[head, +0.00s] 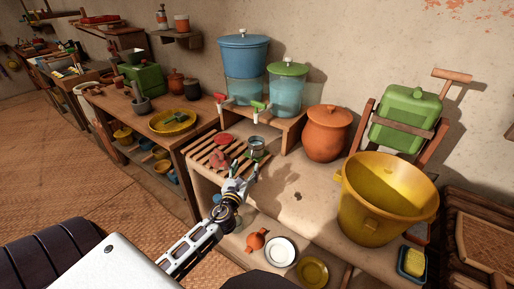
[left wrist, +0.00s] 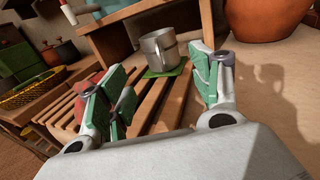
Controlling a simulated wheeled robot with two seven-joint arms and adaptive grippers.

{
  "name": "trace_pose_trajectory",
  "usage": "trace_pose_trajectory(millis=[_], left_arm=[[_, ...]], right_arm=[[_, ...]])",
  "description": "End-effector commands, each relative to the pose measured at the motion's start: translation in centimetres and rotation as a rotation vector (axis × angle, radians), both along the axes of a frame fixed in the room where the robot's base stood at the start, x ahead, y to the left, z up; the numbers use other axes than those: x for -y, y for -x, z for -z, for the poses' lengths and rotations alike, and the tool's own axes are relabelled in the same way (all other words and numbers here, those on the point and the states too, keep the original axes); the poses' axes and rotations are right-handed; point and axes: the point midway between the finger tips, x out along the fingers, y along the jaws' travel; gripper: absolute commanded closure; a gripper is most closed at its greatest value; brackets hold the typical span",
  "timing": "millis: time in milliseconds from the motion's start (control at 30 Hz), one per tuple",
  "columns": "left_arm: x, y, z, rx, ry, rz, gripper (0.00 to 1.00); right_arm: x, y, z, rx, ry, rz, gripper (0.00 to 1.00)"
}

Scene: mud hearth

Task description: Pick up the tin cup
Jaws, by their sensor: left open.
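The tin cup (head: 257,144) is a small grey metal cup standing upright at the right end of a slatted wooden rack (head: 212,154). In the left wrist view the cup (left wrist: 158,50) stands on a green pad (left wrist: 166,69), with its handle toward me. My left gripper (head: 244,166) is open and empty, just in front of the cup. In the left wrist view the green-padded fingers of the left gripper (left wrist: 163,85) are spread apart, with the cup beyond them, roughly between them and apart from both. My right gripper is not in view.
Red items (head: 221,150) lie on the rack left of the cup. Water dispensers with taps (head: 285,95) stand on a raised wooden stand behind it. A clay pot (head: 326,133) and a large yellow bucket (head: 388,200) are to the right. The counter before the pot is clear.

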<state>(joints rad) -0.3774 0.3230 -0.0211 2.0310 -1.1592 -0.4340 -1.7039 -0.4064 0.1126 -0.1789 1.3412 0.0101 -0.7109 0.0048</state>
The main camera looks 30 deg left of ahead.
Motion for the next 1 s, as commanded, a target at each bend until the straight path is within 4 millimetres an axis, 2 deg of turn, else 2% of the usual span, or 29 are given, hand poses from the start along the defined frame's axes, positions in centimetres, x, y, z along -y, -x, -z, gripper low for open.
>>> trace_pose_trajectory(millis=[467,1000], left_arm=[[-0.1,-0.5,0.0,0.000,0.001,0.000,0.36],[-1.3,-4.5,0.0,0.000,0.001,0.000,0.36]], right_arm=[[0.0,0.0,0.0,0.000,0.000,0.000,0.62],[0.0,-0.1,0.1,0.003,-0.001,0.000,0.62]])
